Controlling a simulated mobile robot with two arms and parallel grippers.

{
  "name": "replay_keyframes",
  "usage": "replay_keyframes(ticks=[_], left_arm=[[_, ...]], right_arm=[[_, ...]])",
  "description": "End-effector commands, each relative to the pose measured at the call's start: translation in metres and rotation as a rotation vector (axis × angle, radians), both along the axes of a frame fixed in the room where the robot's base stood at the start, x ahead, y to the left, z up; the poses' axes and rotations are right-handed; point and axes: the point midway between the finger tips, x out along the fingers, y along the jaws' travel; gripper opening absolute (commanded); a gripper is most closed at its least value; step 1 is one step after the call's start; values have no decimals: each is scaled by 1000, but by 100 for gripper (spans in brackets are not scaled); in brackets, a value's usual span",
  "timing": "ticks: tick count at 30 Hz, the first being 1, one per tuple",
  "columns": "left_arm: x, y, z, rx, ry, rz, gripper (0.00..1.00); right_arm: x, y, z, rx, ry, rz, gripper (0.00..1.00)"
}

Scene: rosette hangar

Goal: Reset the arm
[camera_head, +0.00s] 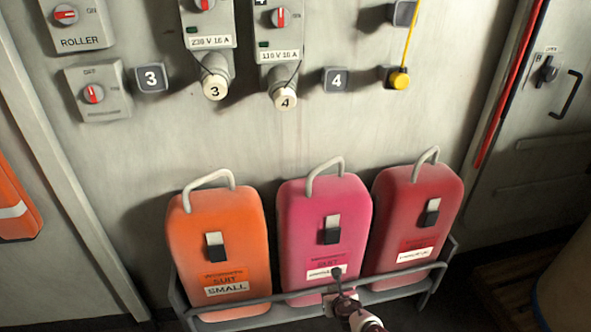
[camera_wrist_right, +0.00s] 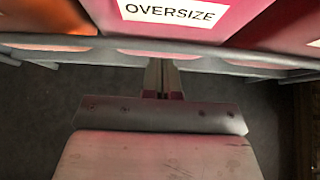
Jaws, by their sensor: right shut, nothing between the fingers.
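My right gripper (camera_head: 337,274) is at the bottom of the head view, in front of the pink case (camera_head: 325,210). Its fingers are shut and empty. In the right wrist view the closed fingers (camera_wrist_right: 163,72) point towards the rack rail (camera_wrist_right: 215,58), below the pink case's "OVERSIZE" label (camera_wrist_right: 180,10). I cannot tell whether they touch the rail. My left gripper is in neither view.
An orange "SUIT SMALL" case (camera_head: 240,255) and a red case (camera_head: 440,205) flank the pink one in a metal rack (camera_head: 440,275). Switch boxes (camera_head: 98,90) and sockets (camera_head: 280,50) are on the wall above. A barrel-like object (camera_head: 570,275) stands at right.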

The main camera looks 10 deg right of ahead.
Motion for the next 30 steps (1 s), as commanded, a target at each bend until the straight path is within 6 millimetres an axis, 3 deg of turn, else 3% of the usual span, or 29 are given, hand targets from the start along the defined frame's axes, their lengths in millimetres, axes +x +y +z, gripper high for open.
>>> replay_keyframes(ticks=[2,5,8,13,18,21,25,27,30], left_arm=[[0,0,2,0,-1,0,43],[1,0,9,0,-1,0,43],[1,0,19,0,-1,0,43],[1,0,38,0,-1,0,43],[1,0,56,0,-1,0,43],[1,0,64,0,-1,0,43],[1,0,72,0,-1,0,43],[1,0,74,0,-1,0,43],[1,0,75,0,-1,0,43]], right_arm=[[-7,-1,-5,30,16,-26,0],[-35,-4,-23,164,80,-145,0],[-89,-9,-53,397,190,-386,0],[-210,-20,-103,833,366,-961,0],[-337,-31,-131,1168,431,-1597,0],[-407,-37,-137,1305,403,-1958,0],[-476,-43,-138,1419,312,-2330,0],[-501,-45,-136,1452,263,-2464,0],[-521,-47,-136,1478,212,-2578,0]])
